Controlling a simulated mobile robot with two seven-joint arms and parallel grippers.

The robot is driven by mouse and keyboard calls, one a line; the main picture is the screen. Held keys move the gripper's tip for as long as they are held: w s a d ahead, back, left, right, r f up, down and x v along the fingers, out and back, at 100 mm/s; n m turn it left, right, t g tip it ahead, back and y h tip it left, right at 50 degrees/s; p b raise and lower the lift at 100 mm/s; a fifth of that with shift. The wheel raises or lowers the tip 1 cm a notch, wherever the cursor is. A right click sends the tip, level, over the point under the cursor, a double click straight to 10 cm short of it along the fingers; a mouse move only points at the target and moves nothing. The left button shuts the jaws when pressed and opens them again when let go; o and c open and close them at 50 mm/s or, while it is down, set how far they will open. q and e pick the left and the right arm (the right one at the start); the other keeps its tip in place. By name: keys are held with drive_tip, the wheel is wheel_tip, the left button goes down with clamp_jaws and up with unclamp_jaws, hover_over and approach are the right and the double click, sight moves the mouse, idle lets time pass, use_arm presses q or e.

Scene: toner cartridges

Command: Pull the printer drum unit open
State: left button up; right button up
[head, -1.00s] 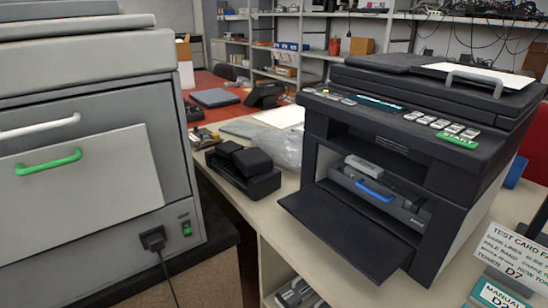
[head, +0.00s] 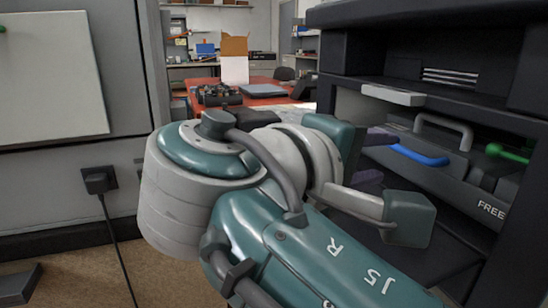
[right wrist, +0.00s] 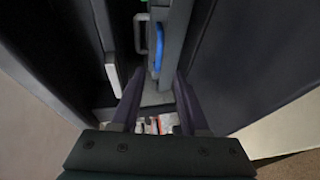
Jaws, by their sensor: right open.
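The drum unit (head: 462,168) is a dark grey drawer-like block inside the open front of the black printer (head: 420,58). A blue handle (head: 418,155) and a grey bail handle (head: 446,128) show on it, and a green lever (head: 507,153) is at its right. My right gripper (head: 372,160) is open and empty, just left of the blue handle and apart from it. In the right wrist view the dark fingers (right wrist: 158,108) spread below the blue handle (right wrist: 158,48), with the grey handle (right wrist: 140,32) beside it. My left gripper is out of view.
A light grey lip (head: 393,95) juts out above the drum opening; it shows near the left finger in the wrist view (right wrist: 113,75). A grey cabinet (head: 60,75) stands at the left. A red table (head: 275,90) is behind. My right arm hides the lower printer front.

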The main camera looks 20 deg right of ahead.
sight(405, 152)
drive_tip(key=shift+w+d, duration=0.3)
drive_tip(key=shift+d, duration=0.05)
drive_tip(key=shift+w+d, duration=0.1)
drive_tip(key=shift+d, duration=0.15)
drive_tip(key=b+x, duration=0.1)
drive_tip(key=x, duration=0.7)
drive_tip(key=shift+f, duration=0.15)
clamp_jaws()
idle(0.7)
